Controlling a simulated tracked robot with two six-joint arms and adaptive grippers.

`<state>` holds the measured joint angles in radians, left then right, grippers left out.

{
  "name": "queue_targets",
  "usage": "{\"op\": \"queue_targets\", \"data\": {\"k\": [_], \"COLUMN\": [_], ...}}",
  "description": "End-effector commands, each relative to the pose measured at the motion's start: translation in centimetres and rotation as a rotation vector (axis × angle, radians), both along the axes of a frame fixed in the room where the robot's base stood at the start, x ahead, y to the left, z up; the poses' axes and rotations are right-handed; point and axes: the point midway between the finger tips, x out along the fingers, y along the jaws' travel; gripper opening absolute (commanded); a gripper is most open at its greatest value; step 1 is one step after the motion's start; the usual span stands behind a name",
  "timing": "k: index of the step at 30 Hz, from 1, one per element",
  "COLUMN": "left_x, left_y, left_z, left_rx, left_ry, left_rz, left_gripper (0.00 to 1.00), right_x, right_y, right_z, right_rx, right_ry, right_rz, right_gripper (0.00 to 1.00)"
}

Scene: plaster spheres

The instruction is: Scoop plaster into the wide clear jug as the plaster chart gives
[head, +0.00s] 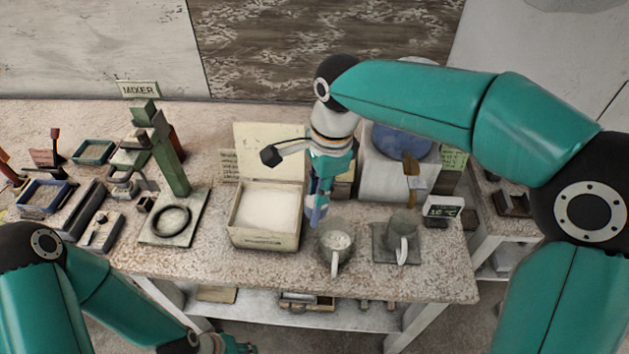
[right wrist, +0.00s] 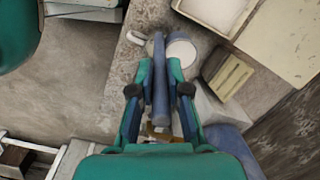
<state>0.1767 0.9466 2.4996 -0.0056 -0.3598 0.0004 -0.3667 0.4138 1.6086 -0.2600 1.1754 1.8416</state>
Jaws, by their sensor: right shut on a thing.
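My right gripper (head: 320,190) is shut on a blue handle (right wrist: 160,90), between the box and the jugs. In the right wrist view, a round white surface (right wrist: 181,53) lies by the handle's far end; I cannot tell whether it is plaster in a scoop or in a jug. A wide clear jug (head: 335,255) with white contents and a white handle stands on the table just right of the gripper. An open box (head: 262,241) of white plaster (head: 268,210) stands to its left. My left gripper (head: 236,347) is low at the bottom edge, its fingers unclear.
Another jug (head: 402,238) stands on a dark square plate (head: 382,257), near a small display (head: 442,211). A blue round thing (head: 403,141) is behind. A green card (head: 454,158) has illegible writing. The green mixer stand (head: 168,160) and several trays fill the left.

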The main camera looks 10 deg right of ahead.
Motion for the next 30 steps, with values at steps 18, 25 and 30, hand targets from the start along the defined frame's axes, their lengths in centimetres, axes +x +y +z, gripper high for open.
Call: {"op": "queue_targets", "data": {"k": [18,25,30], "left_x": [0.0,0.1,0.0], "left_y": [0.0,0.0,0.0], "left_z": [0.0,-1.5,-3.0], "left_rx": [0.000,0.000,0.000], "left_ry": [-0.001,-0.001,-0.001], "left_rz": [0.000,0.000,0.000], "left_gripper": [0.40,0.40,0.40], "right_x": [-1.1,-1.2,-1.2], "right_y": [-3.5,-4.3,-4.5], "right_z": [-4.4,-6.0,-6.6], "right_rx": [0.387,0.472,0.508], "right_ry": [-0.104,-0.137,-0.145], "right_rz": [-0.005,-0.003,-0.003], "right_gripper": [0.00,0.00,0.00]}}
